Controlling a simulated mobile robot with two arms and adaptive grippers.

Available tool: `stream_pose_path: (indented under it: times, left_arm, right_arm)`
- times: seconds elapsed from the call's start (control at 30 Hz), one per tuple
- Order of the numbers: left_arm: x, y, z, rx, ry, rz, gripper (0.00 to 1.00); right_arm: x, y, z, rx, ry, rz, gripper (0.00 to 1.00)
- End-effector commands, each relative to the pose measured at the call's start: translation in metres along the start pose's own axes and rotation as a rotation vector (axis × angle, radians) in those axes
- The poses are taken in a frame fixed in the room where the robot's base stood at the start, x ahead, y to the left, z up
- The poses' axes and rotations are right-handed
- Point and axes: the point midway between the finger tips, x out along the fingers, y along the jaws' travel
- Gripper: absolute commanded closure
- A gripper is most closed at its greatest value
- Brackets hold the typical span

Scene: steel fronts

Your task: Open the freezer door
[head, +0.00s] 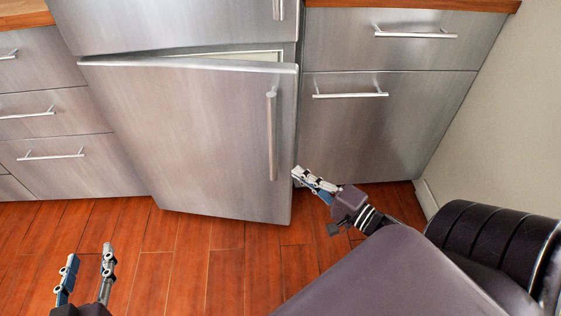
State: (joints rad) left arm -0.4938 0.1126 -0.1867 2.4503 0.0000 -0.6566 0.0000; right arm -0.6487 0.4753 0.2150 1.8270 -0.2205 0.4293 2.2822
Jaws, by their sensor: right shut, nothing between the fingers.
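The freezer door (190,135) is the lower steel door of the tall fridge unit. It stands slightly ajar, with a pale gap showing along its top edge. Its vertical bar handle (271,135) is on the right side of the door. My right gripper (297,174) is shut and empty, just right of the door's free edge, near the handle's lower end; I cannot tell if it touches the edge. My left gripper (88,262) is open and empty over the floor at the lower left, apart from the door.
The upper fridge door (170,22) is above the freezer and looks shut. Steel drawers with bar handles flank it on the left (50,125) and right (385,110). A pale wall (500,130) bounds the right side. The wooden floor (200,260) before the door is clear.

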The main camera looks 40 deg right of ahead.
Motion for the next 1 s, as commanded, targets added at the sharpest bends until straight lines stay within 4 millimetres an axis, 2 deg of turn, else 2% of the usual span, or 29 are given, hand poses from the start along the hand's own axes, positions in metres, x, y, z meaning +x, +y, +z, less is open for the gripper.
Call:
stream_pose_path:
  times: [0.23, 0.5, 0.7, 1.0]
  left_arm:
    - [0.001, 0.006, -0.045, -0.003, 0.210, 0.013, 0.60]
    - [-0.009, 0.012, -0.090, -0.007, 0.419, 0.025, 0.60]
    - [-0.017, 0.014, -0.109, -0.009, 0.507, 0.030, 0.60]
    - [-0.020, 0.014, -0.114, -0.010, 0.533, 0.031, 0.60]
  right_arm:
    - [0.032, 0.001, 0.001, -0.002, -0.002, -0.004, 1.00]
    - [0.061, 0.001, 0.001, -0.003, -0.002, -0.003, 1.00]
    - [0.072, 0.000, 0.001, -0.002, -0.001, -0.001, 1.00]
    - [0.076, -0.001, 0.002, -0.001, -0.004, -0.003, 1.00]
